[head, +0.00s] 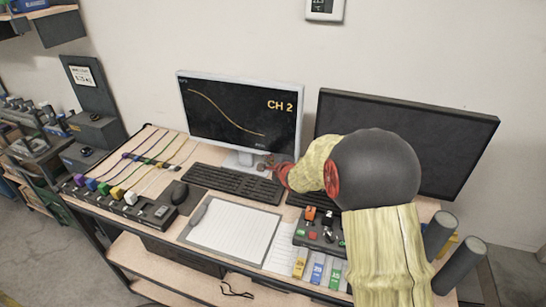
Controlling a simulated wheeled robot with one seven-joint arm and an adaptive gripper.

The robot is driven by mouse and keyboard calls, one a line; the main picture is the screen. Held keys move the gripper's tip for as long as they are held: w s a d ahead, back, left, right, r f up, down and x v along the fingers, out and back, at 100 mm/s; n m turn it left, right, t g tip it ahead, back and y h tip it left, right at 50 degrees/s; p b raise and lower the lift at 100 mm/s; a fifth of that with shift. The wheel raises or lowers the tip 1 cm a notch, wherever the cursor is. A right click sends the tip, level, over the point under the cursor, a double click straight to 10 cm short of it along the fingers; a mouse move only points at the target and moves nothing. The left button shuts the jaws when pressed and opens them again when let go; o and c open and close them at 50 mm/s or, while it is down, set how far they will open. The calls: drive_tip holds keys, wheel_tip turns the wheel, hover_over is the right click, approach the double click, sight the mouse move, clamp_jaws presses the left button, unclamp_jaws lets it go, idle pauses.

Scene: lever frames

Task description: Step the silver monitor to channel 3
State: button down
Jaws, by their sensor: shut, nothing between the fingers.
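The silver monitor (240,155) stands at the back of the desk with a lit screen (235,115). Its screen reads "CH 2" in orange beside a yellow curve. My gripper (265,168) is shut and appears empty, low in front of the monitor's right lower edge and stand. Its fingertips are small and dark here, and I cannot tell whether they touch the monitor. Any buttons on the monitor's lower right edge are too small or hidden to make out. My arm comes in from the lower right.
A second, black monitor (450,130) with a dark screen stands to the right, partly behind my arm. A black keyboard (235,184), a mouse (179,192), a clipboard (230,228) and a control box with switches (312,235) crowd the desk. Cables and coloured plugs lie left.

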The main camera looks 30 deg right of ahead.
drive_tip(key=shift+w+d, duration=0.15)
idle(0.7)
drive_tip(key=shift+s+a, duration=0.55)
drive_tip(key=shift+a, duration=0.05)
drive_tip(key=s+a, duration=0.3)
drive_tip(key=shift+s+a, duration=0.25)
idle(0.9)
